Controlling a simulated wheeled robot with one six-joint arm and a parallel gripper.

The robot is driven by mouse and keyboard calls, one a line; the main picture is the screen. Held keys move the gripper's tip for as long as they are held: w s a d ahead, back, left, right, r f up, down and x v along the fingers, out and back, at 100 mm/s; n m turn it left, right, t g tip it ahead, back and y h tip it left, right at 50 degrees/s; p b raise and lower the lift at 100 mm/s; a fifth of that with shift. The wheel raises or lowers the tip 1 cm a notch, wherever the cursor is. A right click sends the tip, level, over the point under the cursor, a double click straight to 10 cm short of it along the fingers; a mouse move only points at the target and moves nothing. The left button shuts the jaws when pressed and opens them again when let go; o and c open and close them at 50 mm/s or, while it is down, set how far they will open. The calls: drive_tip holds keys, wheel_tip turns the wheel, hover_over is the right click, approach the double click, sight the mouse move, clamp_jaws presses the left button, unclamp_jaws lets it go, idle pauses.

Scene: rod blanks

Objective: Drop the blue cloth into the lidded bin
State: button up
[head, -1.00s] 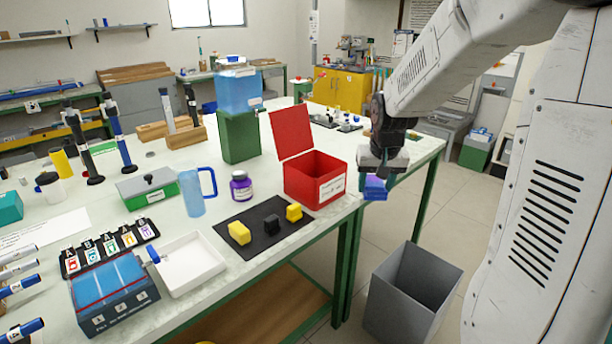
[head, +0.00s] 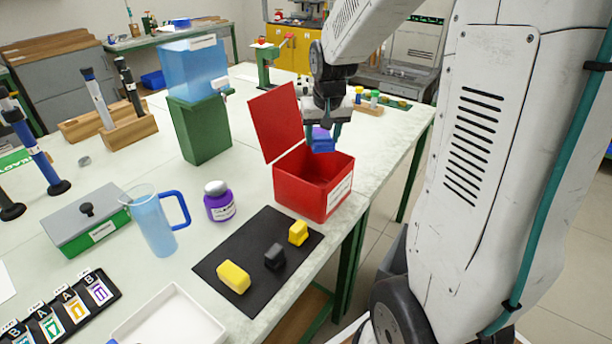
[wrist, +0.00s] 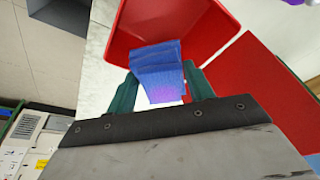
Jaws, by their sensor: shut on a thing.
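The lidded bin (head: 300,199) is a red box on the table, near its right edge. Its red lid (head: 275,122) stands open at the back left. My gripper (head: 322,142) is shut on the folded blue cloth (head: 321,145) and holds it above the bin's opening. In the wrist view the blue cloth (wrist: 162,72) hangs between my two teal fingers, and the red bin (wrist: 130,22) lies beyond it. The cloth overlaps the near part of the opening there. I cannot tell how high it is above the rim.
A black mat (head: 222,283) with yellow and black blocks lies in front of the bin. A purple-labelled jar (head: 219,202) and a blue pitcher (head: 157,222) stand to its left. A green box with a blue tank (head: 195,80) stands behind. A grey open bin (wrist: 65,25) stands on the floor.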

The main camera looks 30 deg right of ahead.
drive_tip(key=shift+f, duration=2.85)
drive_tip(key=o, duration=1)
drive_tip(key=shift+o, duration=0.2)
drive_tip(key=v, duration=0.8)
drive_tip(key=shift+f, duration=0.1)
